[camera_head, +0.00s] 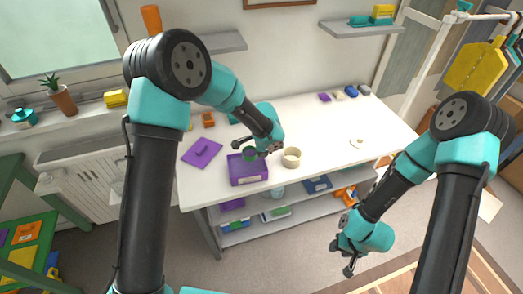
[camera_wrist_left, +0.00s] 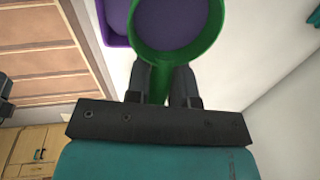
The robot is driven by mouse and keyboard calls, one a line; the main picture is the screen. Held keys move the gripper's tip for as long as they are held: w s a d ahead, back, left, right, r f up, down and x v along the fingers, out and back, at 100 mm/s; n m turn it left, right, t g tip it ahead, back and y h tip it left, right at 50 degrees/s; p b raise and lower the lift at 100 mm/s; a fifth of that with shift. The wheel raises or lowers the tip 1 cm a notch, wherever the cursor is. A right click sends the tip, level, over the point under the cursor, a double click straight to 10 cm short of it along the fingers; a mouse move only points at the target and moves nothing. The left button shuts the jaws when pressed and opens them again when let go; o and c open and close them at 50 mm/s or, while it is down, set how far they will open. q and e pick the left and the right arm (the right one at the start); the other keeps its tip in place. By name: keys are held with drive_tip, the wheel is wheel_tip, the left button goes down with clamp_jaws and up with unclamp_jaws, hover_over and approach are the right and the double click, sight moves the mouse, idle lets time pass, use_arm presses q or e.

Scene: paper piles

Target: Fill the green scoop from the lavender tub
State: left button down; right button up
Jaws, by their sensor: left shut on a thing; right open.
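The lavender tub (camera_head: 249,180) is a purple open box near the front edge of the white table. The green scoop (camera_head: 249,153) is at the tub's opening, by its back rim. My left gripper (camera_head: 264,151) is shut on the scoop's handle. In the left wrist view the scoop (camera_wrist_left: 134,40) shows its round green rim, with a greyish-purple surface filling the inside. Part of the purple tub (camera_wrist_left: 113,22) shows behind it there. My right gripper (camera_head: 346,258) is open and empty, low in front of the table, away from the tub.
A cream round bowl (camera_head: 291,158) stands just right of the tub. A flat purple lid (camera_head: 202,151) with a knob lies to its left. A small pale round lid (camera_head: 357,142) lies further right. Small blocks stand at the back right. The table's middle right is mostly clear.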

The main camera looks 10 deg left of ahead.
use_arm(q)
drive_tip(key=shift+r, duration=0.2)
drive_tip(key=shift+r, duration=0.8)
drive_tip(key=shift+r, duration=0.25)
idle(0.3)
drive_tip(key=shift+r, duration=0.7)
drive_tip(key=shift+r, duration=0.1)
idle(1.6)
